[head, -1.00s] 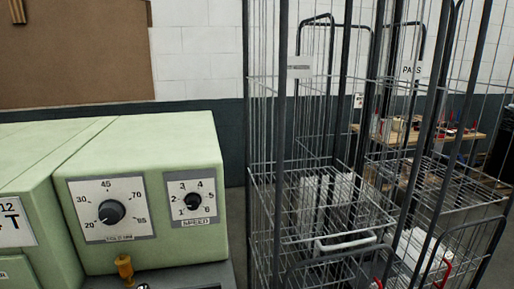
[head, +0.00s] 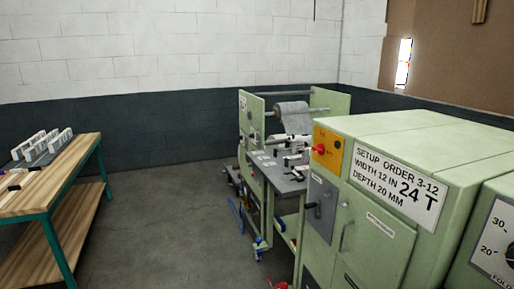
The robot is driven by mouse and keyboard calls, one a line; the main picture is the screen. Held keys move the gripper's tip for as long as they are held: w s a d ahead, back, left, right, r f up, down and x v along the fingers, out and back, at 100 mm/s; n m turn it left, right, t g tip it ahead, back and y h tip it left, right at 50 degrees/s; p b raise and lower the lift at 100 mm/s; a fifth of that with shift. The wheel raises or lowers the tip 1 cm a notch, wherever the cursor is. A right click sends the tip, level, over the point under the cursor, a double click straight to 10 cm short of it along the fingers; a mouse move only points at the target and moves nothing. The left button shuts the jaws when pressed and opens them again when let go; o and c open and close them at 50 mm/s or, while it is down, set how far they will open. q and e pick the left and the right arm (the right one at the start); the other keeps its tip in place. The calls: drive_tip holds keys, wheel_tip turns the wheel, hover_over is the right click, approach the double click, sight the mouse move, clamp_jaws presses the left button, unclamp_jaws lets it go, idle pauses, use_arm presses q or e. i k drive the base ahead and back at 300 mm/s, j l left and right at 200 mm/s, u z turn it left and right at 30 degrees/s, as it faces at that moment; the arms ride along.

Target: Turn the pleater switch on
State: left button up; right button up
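The pleater is the green machine (head: 400,135) at the right of the head view. On its left end face is a yellow switch panel (head: 327,148) with a red part (head: 319,149) on it; whether it is on or off I cannot tell. Below the panel is a dark plate (head: 320,203) with a lever or handle. A white sign (head: 400,185) on the front reads setup order 3-12, width 12 in, depth 20 mm, 24 T. Part of a dial plate (head: 496,240) shows at the right edge. Neither of my grippers is in view.
A green stand with a roll of grey material (head: 292,117) stands behind the pleater's left end. A wooden-topped bench (head: 60,165) with green legs and several white pieces (head: 42,145) is at the left. Open grey floor (head: 170,230) lies between bench and machine.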

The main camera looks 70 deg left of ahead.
sight(320, 149)
drive_tip(key=u, duration=1.9)
drive_tip(key=i+j+z, duration=0.5)
drive_tip(key=j, duration=0.25)
drive_tip(key=k+l, duration=0.05)
drive_tip(key=k, duration=0.05)
